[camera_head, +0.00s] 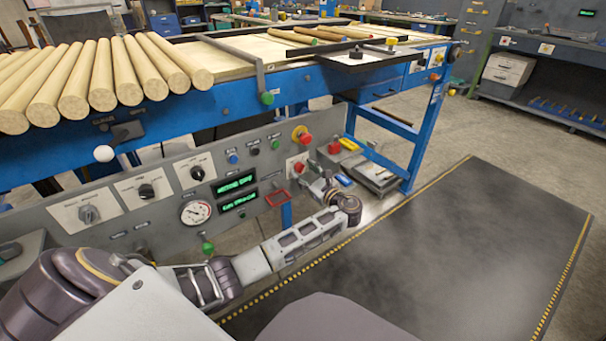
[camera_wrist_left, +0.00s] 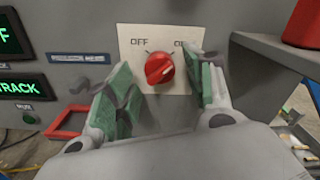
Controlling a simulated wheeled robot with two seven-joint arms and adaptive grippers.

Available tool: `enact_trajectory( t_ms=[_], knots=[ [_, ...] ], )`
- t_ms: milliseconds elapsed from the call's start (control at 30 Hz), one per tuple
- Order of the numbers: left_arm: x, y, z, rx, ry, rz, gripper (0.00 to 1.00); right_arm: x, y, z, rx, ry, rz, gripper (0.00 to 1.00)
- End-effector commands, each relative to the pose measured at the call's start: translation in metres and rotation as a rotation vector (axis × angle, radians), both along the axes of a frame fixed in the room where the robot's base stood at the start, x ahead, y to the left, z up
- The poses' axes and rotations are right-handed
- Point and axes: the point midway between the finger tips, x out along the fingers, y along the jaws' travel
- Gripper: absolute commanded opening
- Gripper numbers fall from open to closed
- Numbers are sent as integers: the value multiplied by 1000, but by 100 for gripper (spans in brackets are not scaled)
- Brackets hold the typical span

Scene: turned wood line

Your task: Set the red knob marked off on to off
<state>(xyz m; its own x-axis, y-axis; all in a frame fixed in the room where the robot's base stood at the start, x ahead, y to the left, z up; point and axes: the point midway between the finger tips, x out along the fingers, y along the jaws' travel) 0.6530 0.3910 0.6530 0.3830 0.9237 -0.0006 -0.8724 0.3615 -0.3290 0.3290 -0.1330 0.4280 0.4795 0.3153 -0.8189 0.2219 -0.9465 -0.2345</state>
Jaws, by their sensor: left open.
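The red knob (camera_wrist_left: 160,68) sits on a white plate (camera_wrist_left: 145,40) with OFF lettered at upper left and a partly hidden label at upper right. Its ridge appears to slant toward the upper right label. In the head view the knob (camera_head: 299,167) is on the right part of the grey control panel. My left gripper (camera_head: 318,183) is in front of the panel close by the knob. In the left wrist view, its green-padded fingers (camera_wrist_left: 163,80) are open, one on each side of the knob, with nothing between them. Contact with the knob is not visible.
A red frame (camera_wrist_left: 68,122) is at lower left of the knob. A shelf (camera_wrist_left: 275,50) juts out at right.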

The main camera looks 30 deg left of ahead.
Motion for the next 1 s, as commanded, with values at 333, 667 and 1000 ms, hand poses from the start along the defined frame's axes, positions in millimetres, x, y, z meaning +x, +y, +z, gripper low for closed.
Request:
enact_trajectory(
  t_ms=[333,667,1000],
  knots=[
    [5,13,0,0,0,0,53,1,1,-9,14,-15,-10,40],
    [5,12,0,0,0,0,35,1,1,-8,14,-15,-10,40],
    [5,12,0,-1,-2,0,7,1,1,-8,13,-14,-10,40]
  ],
)
